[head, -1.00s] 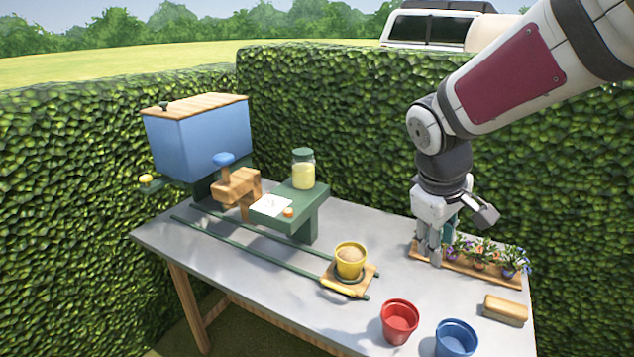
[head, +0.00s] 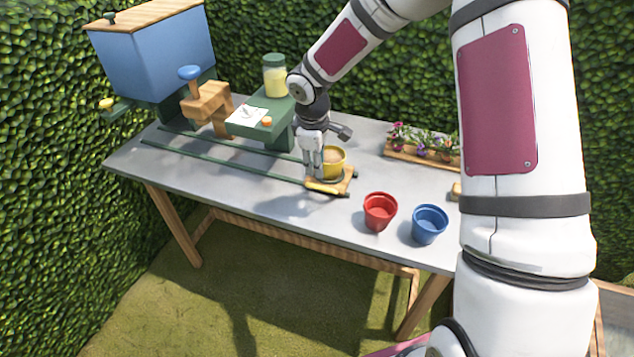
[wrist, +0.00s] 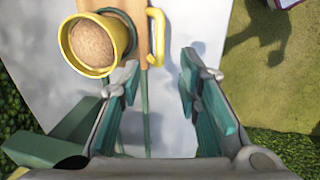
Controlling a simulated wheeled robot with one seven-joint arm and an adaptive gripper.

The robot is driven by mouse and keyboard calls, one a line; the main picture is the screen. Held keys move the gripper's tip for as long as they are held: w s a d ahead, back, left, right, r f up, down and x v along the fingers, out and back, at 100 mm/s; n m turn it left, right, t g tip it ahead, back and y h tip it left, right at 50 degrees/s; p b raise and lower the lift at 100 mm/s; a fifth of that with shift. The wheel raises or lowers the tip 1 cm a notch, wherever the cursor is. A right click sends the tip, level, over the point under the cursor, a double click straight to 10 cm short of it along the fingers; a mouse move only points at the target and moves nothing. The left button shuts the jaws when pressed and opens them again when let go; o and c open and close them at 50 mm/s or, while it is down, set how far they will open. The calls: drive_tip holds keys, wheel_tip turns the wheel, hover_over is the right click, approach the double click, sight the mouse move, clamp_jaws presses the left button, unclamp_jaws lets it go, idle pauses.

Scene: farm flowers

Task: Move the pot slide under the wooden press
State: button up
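The pot slide is a wooden board (head: 347,184) with a yellow handle bar (head: 325,187), at the near right end of two green rails (head: 230,161). A yellow pot (head: 334,162) filled with brown soil stands upright on it. The wooden press (head: 207,105), with a blue knob (head: 189,73), stands over the far left part of the rails. My gripper (head: 314,172) is low beside the pot, close to the handle. In the wrist view my gripper (wrist: 163,82) is open and empty; the yellow handle (wrist: 157,38) shows beyond the fingertips, roughly between them, and the pot (wrist: 95,45) lies left.
A red pot (head: 380,211) and a blue pot (head: 429,224) stand right of the slide. A green stand (head: 283,120) with a jar (head: 275,77) rises behind the rails. A blue bin (head: 160,55) and a flower tray (head: 405,151) are at the back. The rails look clear.

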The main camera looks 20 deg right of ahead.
sight(320, 186)
drive_tip(key=f, duration=0.3)
drive_tip(key=w+f, duration=0.1)
drive_tip(key=f, duration=0.2)
drive_tip(key=d+f, duration=0.1)
drive_tip(key=f, duration=0.2)
drive_tip(key=shift+w+f, duration=0.15)
clamp_jaws()
